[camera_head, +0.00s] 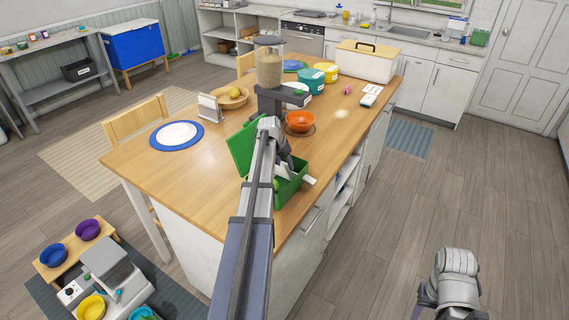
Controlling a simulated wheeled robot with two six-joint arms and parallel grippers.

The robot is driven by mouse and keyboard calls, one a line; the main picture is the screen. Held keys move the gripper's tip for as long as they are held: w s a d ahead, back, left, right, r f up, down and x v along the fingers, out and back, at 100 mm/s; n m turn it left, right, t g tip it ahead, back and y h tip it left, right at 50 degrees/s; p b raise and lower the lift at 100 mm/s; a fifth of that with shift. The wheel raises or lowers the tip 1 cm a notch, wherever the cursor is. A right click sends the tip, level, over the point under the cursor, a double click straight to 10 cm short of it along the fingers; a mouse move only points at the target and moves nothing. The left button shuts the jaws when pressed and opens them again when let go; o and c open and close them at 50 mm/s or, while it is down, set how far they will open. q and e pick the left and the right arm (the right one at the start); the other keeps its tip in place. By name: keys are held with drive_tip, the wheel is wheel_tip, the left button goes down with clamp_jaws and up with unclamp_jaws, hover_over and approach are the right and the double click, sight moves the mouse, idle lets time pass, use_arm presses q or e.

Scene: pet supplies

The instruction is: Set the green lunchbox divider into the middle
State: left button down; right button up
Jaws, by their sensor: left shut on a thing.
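The green lunchbox (291,190) stands open on the near right edge of the wooden island, its green lid (241,148) raised on the left. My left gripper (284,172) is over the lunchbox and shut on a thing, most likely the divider. My arm and wrist hide much of the lunchbox's inside and most of the held piece, so I cannot tell whether it touches the box. A bit of yellow-green shows inside at the left. My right gripper (427,298) is low at the bottom right, away from the island; its jaw opening is not clear.
Behind the lunchbox are an orange bowl (299,122) and a food dispenser (268,70). A wooden bowl (232,97), a white card stand (210,110) and a white plate on a blue mat (157,134) stand farther left. The floor at right is clear.

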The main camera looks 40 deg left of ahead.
idle(0.3)
use_arm(q)
drive_tip(key=s, duration=0.5)
drive_tip(key=shift+s+d, duration=0.1)
drive_tip(key=shift+d, duration=0.15)
drive_tip(key=shift+c, duration=1.2)
unclamp_jaws()
drive_tip(key=shift+r, duration=0.1)
drive_tip(key=p+v, duration=0.7)
drive_tip(key=shift+r, duration=0.35)
drive_tip(key=shift+f, duration=0.1)
